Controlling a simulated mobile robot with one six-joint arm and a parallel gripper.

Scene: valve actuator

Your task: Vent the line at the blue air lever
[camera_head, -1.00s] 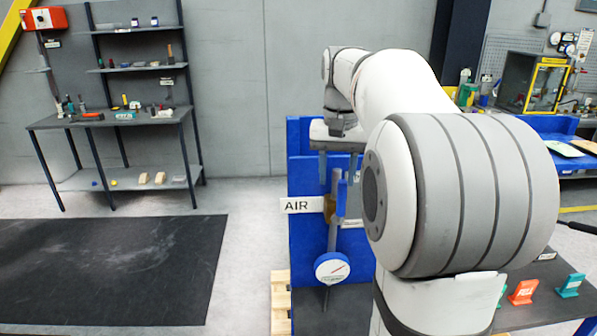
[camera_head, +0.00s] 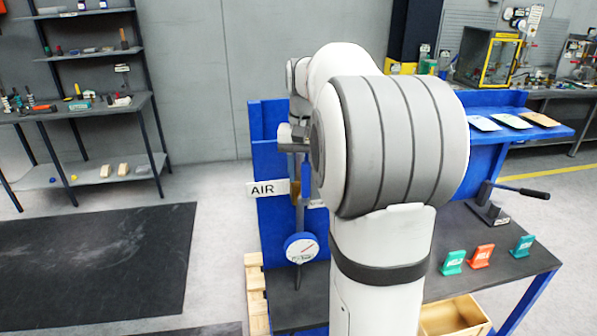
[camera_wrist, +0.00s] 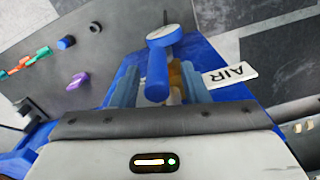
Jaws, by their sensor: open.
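The blue air lever (camera_wrist: 157,76) shows in the wrist view as a blue handle pointing toward the camera. My gripper (camera_wrist: 158,70) is open, with one finger on each side of the handle; I cannot tell whether either touches it. Behind the handle is a brass-coloured valve part (camera_wrist: 176,77). The white AIR sign (camera_wrist: 230,73) is to the right, and a round gauge with a blue rim (camera_wrist: 163,36) is beyond the handle. In the head view the AIR sign (camera_head: 267,189) and gauge (camera_head: 301,248) show on the blue stand (camera_head: 268,160). My arm hides most of the lever there.
Green and red tags (camera_head: 481,256) stand on the dark bench at right, by a black-handled lever (camera_head: 520,190). A wooden bin (camera_head: 455,315) is below. A shelf rack (camera_head: 90,108) stands at left. The floor around the black mat (camera_head: 90,260) is clear.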

